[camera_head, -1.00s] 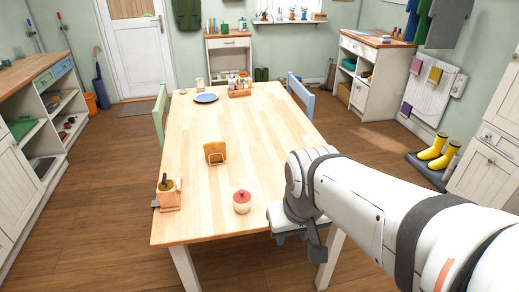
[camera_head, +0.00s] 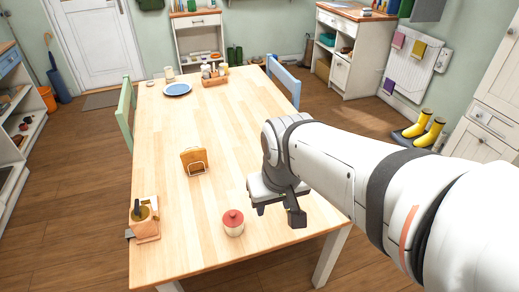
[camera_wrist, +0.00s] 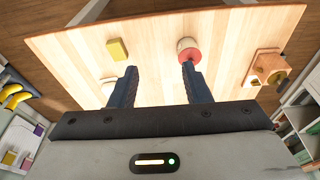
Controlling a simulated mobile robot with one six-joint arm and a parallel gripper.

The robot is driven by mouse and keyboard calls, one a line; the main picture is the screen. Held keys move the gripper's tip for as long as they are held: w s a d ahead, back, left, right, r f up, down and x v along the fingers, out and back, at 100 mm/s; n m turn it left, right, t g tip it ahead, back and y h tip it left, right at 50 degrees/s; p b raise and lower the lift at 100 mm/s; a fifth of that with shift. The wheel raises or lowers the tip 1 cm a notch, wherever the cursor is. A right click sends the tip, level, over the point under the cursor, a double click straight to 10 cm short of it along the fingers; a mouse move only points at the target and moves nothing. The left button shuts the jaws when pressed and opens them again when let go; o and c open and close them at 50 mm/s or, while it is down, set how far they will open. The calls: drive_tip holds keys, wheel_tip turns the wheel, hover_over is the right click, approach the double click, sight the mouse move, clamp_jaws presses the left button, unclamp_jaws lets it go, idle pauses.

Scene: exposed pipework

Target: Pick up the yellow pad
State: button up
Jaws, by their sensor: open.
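The yellow pad (camera_wrist: 117,49) lies on the wooden table (camera_head: 219,120) in the wrist view, beyond and slightly left of my left finger's tip. In the head view I cannot make it out; my arm covers that part of the table. My gripper (camera_wrist: 159,69) is open, with nothing between its two dark fingers. In the head view my gripper (camera_head: 278,208) hangs over the right side of the table, right of the red-lidded jar.
The red-lidded jar (camera_head: 233,223) stands near the front edge; in the wrist view the jar (camera_wrist: 189,50) is by my right fingertip. A wooden caddy (camera_head: 145,220) and napkin holder (camera_head: 194,161) stand left. A blue plate (camera_head: 177,89) is far back.

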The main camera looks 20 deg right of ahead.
drive_tip(key=shift+o, duration=0.7)
drive_tip(key=shift+w+d+f+m, duration=0.15)
drive_tip(key=shift+w+d+m, duration=0.05)
drive_tip(key=shift+w+m, duration=0.2)
drive_tip(key=o, duration=0.6)
drive_tip(key=w+d+f+m+g+p, duration=0.1)
drive_tip(key=w+d+f+m, duration=0.4)
drive_tip(key=w+m, duration=0.1)
drive_tip(key=shift+w+f+m, duration=0.25)
drive_tip(key=shift+w+m, duration=0.1)
drive_tip(key=shift+m, duration=0.25)
drive_tip(key=shift+o, duration=0.3)
drive_tip(key=w+d+f+m, duration=0.1)
drive_tip(key=d+f+m, duration=0.1)
drive_tip(key=f, duration=0.1)
drive_tip(key=w+d+f+m+g+p, duration=0.1)
drive_tip(key=d+f+m, duration=0.1)
drive_tip(key=f+m, duration=0.1)
drive_tip(key=w+d+f+m, duration=0.2)
drive_tip(key=d+f+m, duration=0.1)
drive_tip(key=f, duration=0.1)
drive_tip(key=shift+g, duration=0.3)
wheel_tip(320, 180, down, 3)
drive_tip(key=shift+r+m, duration=0.2)
drive_tip(key=shift+m, duration=0.1)
drive_tip(key=shift+w+f+p, duration=0.2)
drive_tip(key=shift+f, duration=1.2)
drive_tip(key=shift+w+f+p, duration=0.15)
drive_tip(key=shift+f, duration=1.2)
